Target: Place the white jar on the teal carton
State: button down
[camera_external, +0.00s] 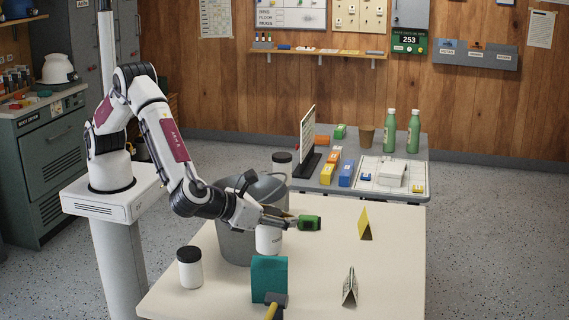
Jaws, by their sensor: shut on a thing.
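My gripper (280,219) reaches in from the left, roughly level, and is shut on the upper part of this jar. The fingers hide the jar's top. The jar looks upright; whether its base touches the table I cannot tell. The teal carton (269,277) stands upright near the table's front, below and apart from the jar. Its top appears bare.
The grey bucket (237,245) is close behind the jar. A green item (310,223) is by my fingertips. A yellow tent sign (365,224) and another folded card (350,287) stand right.

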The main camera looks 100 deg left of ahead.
jog(key=shift+f, duration=1.7)
jog(key=shift+f, duration=0.15)
jog(key=c, duration=1.4)
grip_release()
jog(key=shift+o, duration=0.2)
jog(key=shift+v, duration=0.75)
jog(key=v, duration=1)
jog(key=shift+s+d+r, duration=0.15)
jog(key=shift+r, duration=0.05)
